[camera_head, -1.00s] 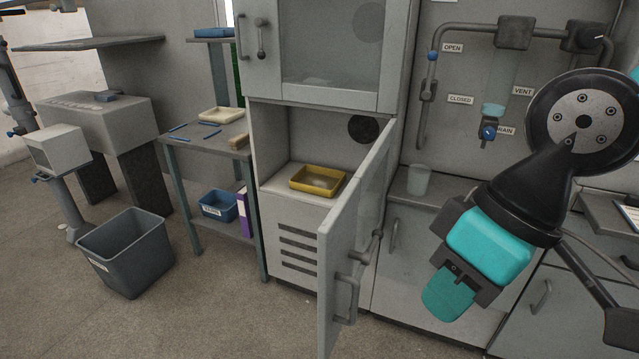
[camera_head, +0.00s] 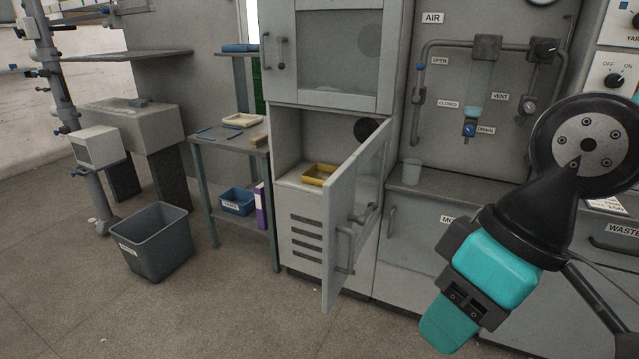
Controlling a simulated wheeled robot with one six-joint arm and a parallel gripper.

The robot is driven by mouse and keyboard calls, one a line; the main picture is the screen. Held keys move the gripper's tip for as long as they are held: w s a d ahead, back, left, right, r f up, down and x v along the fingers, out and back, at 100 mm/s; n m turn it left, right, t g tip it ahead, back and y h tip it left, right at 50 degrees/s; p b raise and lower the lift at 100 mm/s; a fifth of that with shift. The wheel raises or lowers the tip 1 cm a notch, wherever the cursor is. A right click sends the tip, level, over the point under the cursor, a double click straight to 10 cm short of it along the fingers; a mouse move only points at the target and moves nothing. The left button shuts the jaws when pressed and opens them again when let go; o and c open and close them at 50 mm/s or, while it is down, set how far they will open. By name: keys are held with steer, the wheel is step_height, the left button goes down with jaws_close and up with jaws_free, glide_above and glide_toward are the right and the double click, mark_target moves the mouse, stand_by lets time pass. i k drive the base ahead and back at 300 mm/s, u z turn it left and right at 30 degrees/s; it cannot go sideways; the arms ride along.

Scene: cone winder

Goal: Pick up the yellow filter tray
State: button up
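The yellow filter tray (camera_head: 318,174) lies flat on the floor of an open compartment in the grey cabinet. Its right part is hidden behind the open cabinet door (camera_head: 350,225). My gripper (camera_head: 450,322) is at the lower right, pointing down and left, well apart from the tray and in front of the counter. Its teal fingers appear as one piece from this side, so I cannot tell whether they are open or shut. I see nothing held in it.
The open door juts out between my gripper and the tray. A grey waste bin (camera_head: 152,245) stands on the floor at left, beside a shelf table (camera_head: 205,150) with a cream tray (camera_head: 244,121). A beaker (camera_head: 411,172) stands on the counter. The floor in front is clear.

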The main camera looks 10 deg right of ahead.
mark_target(317, 174)
steer(key=u, duration=0.65)
steer(key=i, duration=0.7)
steer(key=u, duration=1)
steer(key=i, duration=1.65)
steer(key=z, duration=1.25)
steer(key=i, duration=0.8)
steer(key=z, duration=0.9)
